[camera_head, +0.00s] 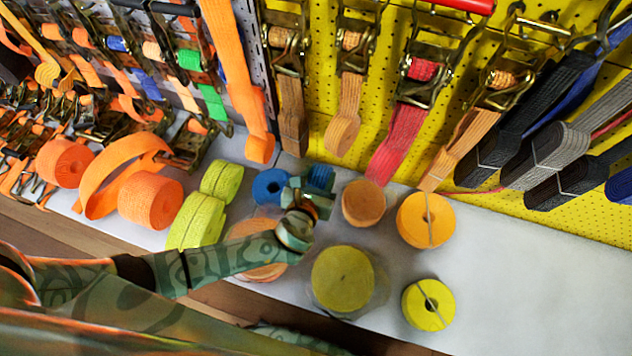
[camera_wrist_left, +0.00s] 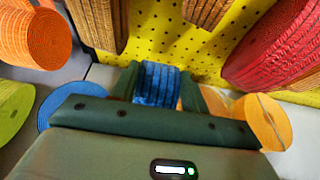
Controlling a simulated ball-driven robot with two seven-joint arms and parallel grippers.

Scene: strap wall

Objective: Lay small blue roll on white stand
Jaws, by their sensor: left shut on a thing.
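The small blue roll (camera_head: 321,177) is held between the fingers of my left gripper (camera_head: 312,192), close to the wall side of the white stand. In the left wrist view the blue roll (camera_wrist_left: 157,84) sits between the two green fingers of the gripper (camera_wrist_left: 157,92), which are shut on it. I cannot tell whether the roll touches the stand. The white stand (camera_head: 510,265) is a long pale surface in front of the yellow wall. My right gripper is not in view.
A second blue roll (camera_head: 267,186) lies just left of my gripper. An orange roll (camera_head: 363,203) is close on the right, with another orange roll (camera_head: 416,219) beyond. Yellow rolls (camera_head: 343,278) stand nearer. Straps (camera_head: 400,140) hang down behind. The stand's right part is clear.

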